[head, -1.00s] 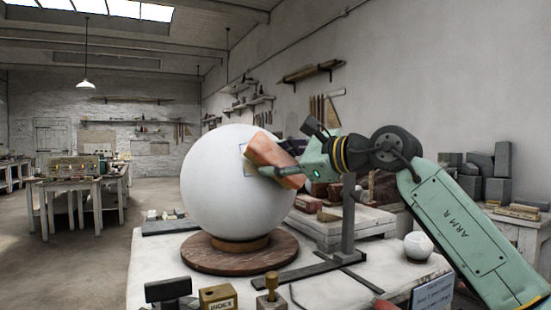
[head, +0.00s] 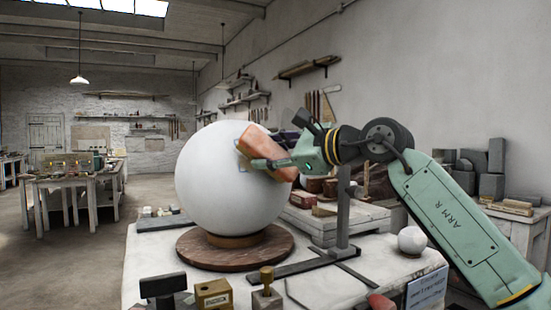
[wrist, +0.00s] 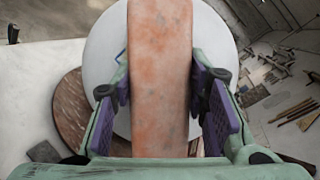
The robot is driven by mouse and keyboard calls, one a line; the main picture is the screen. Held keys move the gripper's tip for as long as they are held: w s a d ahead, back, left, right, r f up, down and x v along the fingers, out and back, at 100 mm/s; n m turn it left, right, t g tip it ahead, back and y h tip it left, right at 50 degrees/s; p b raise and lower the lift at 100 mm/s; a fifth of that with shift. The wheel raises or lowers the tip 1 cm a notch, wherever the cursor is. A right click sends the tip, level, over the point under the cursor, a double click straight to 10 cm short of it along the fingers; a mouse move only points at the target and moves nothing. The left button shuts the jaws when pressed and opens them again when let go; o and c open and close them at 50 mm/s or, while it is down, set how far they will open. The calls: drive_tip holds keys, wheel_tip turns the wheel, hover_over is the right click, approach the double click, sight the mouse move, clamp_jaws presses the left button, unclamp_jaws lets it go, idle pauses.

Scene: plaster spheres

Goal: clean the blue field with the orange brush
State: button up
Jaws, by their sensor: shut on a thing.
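A large white plaster sphere (head: 215,190) stands on a round brown wooden base (head: 195,250) on the worktable. My gripper (head: 262,164) is shut on the orange brush (head: 256,142), a long block held at the sphere's upper right side. In the wrist view the brush (wrist: 160,50) lies between the two purple-padded fingers and covers the middle of the sphere (wrist: 106,42). A short blue line, part of the blue field (wrist: 120,57), shows just left of the brush. The rest of the field is hidden. I cannot tell whether the brush touches the sphere.
A small white ball (head: 411,240) sits at the table's right. Wooden and dark blocks (head: 213,294) stand along the front edge. Bare tabletop (head: 150,262) shows left of the base.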

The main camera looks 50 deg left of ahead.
drive_tip(key=shift+s+a+r, duration=0.5)
drive_tip(key=shift+s+r, duration=0.25)
drive_tip(key=shift+w+f, duration=0.1)
drive_tip(key=shift+w+d+f, duration=0.45)
drive_tip(key=shift+w+f, duration=0.25)
drive_tip(key=shift+w, duration=0.05)
drive_tip(key=shift+w+d+f, duration=0.45)
drive_tip(key=shift+w+f, duration=0.2)
drive_tip(key=shift+w, duration=0.05)
drive_tip(key=shift+s+a+r, duration=0.1)
drive_tip(key=shift+s, duration=0.05)
drive_tip(key=shift+s+a+r, duration=0.4)
drive_tip(key=shift+s+r, duration=0.25)
drive_tip(key=shift+s, duration=0.05)
drive_tip(key=shift+s+a+r, duration=0.4)
drive_tip(key=shift+s+r, duration=0.25)
drive_tip(key=shift+s, duration=0.05)
drive_tip(key=shift+w+d, duration=0.1)
